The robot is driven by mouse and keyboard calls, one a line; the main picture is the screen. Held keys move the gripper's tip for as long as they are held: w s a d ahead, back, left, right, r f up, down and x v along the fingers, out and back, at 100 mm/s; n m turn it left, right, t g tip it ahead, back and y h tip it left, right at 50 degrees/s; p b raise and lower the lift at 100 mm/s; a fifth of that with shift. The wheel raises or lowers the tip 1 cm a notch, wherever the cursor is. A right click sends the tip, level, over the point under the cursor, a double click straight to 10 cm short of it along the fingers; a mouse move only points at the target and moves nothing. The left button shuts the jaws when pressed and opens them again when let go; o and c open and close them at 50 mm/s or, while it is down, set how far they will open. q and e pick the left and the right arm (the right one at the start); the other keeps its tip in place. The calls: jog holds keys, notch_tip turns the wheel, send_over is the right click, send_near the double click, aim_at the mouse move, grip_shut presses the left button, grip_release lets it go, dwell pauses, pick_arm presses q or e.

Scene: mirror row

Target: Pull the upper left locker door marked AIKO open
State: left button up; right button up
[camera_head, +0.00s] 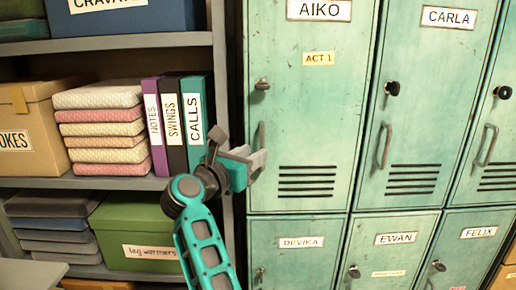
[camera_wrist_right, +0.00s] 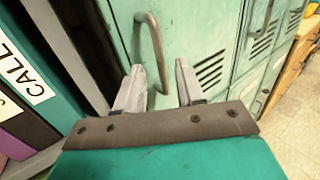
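The green AIKO door (camera_head: 325,115) is the upper left locker door in the head view and looks shut. Its upright bar handle (camera_head: 261,134) is near the door's left edge, below a dark knob (camera_head: 262,85). My right gripper (camera_head: 260,160) is at the lower end of this handle. In the right wrist view its two fingers (camera_wrist_right: 158,86) are apart, and the handle (camera_wrist_right: 155,50) runs down between or just beyond their tips. I cannot tell whether either finger touches it. The handle's lower end is partly hidden in the head view. My left gripper is out of view.
A shelf unit (camera_head: 130,183) with folded cloth (camera_head: 100,130), binders (camera_head: 194,118) and a green box (camera_head: 140,225) stands close on the left. The CARLA door (camera_head: 425,110) is to the right; the DEVIKA door (camera_head: 300,260) is below. Floor (camera_wrist_right: 300,125) shows at right in the wrist view.

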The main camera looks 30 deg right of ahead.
jog(key=x, duration=0.3)
jog(key=shift+d, duration=0.2)
grip_shut()
dwell(0.6)
